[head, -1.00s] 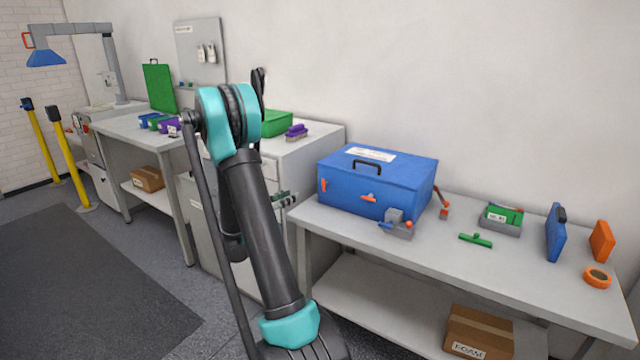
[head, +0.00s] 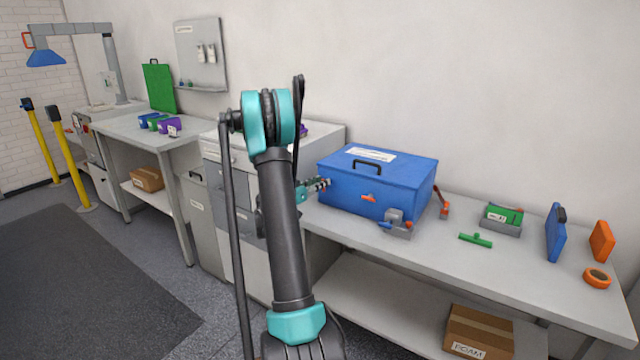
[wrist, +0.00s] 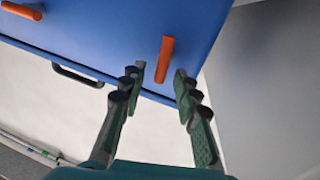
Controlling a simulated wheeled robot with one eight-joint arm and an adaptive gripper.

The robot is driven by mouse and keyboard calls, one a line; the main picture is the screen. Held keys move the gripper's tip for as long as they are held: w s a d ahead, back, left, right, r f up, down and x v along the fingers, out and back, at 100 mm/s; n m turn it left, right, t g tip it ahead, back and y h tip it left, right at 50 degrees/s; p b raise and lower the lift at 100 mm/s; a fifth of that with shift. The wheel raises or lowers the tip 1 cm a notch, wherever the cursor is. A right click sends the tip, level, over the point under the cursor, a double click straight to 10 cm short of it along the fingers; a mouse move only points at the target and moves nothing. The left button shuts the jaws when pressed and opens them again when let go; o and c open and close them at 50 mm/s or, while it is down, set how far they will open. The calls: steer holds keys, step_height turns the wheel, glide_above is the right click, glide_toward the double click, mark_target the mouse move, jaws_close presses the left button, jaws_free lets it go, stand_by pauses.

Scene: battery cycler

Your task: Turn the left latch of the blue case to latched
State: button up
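The blue case (head: 375,180) stands closed on the bench, with a black handle on its lid. Its left latch, an orange bar (wrist: 165,58), stands roughly upright on the front face near the case's edge in the wrist view. In the head view my gripper hides it. The other orange latch (head: 369,198) lies closer to level; it also shows at the wrist view's upper left (wrist: 21,10). My gripper (wrist: 158,78) is open, its fingers pointing at the case front on either side of the left latch. I cannot tell whether they touch it.
A grey fixture with a blue and orange part (head: 397,222) stands before the case's right front. A drawer cabinet (head: 230,190) stands to the left.

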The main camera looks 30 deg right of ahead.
steer(key=shift+d, duration=0.1)
steer(key=shift+c, duration=0.6)
jaws_close()
steer(key=shift+m, duration=0.6)
steer(key=shift+o, duration=0.6)
jaws_free()
steer(key=s+a, duration=0.2)
steer(key=a, duration=0.9)
steer(key=shift+s+a+r, duration=0.15)
steer(key=shift+s+a, duration=0.1)
steer(key=shift+a, duration=0.1)
